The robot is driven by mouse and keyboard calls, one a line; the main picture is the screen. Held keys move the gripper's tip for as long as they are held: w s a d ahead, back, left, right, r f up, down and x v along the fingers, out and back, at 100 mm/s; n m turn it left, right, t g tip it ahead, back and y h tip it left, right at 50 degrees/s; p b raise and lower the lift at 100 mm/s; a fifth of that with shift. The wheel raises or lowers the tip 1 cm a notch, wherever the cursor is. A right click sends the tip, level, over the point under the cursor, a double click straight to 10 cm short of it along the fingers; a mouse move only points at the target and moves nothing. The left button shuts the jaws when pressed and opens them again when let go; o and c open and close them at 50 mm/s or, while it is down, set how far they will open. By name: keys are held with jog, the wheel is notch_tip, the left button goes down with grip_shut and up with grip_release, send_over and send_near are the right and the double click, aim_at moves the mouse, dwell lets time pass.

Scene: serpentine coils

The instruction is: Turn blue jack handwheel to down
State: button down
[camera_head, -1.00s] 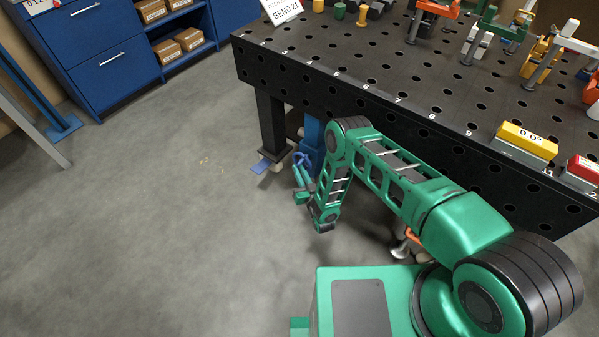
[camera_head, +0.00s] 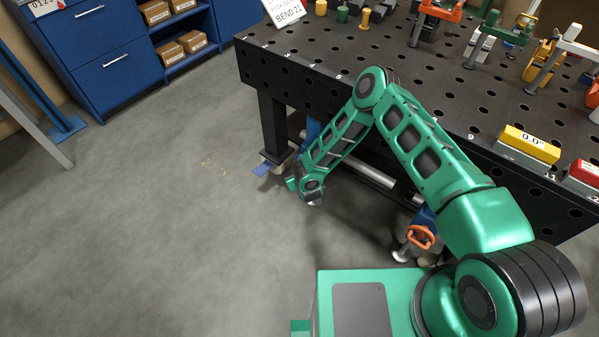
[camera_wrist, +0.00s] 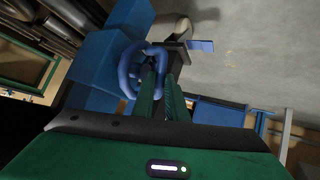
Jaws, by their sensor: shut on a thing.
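The blue handwheel (camera_wrist: 130,72) is a ring with a rim and spokes on the blue jack (camera_wrist: 95,65), seen in the wrist view. My gripper (camera_wrist: 163,76) has its green fingers at the right part of this wheel and is shut on it. The fingers cover part of the rim. In the head view a strip of the blue jack (camera_head: 313,129) shows under the table's left end. There my arm hides the blue wheel and most of the gripper.
The black perforated table (camera_head: 300,68) stands above the jack, with its leg (camera_head: 273,122) beside it. A blue pedal (camera_head: 262,169) sits low by the leg. An orange handwheel (camera_head: 420,237) is farther right. Grey floor (camera_head: 150,220) to the left is clear.

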jog(key=shift+w+a+n+g+h, duration=0.4)
jog(key=shift+n+g+h, duration=0.2)
jog(key=shift+g+h, duration=0.65)
jog(key=shift+w+a+n+g+h, duration=0.25)
jog(key=shift+a+n+g+h, duration=0.3)
jog(key=shift+g+h, duration=0.65)
jog(key=shift+w+a+n+g+h, duration=0.4)
jog(key=shift+n+g+h, duration=0.4)
jog(key=shift+h, duration=0.65)
jog(key=shift+g, duration=0.35)
jog(key=c, duration=2)
grip_release()
jog(key=shift+f, duration=0.1)
jog(key=shift+c, duration=0.2)
jog(key=shift+h, duration=0.3)
jog(key=shift+s, duration=0.1)
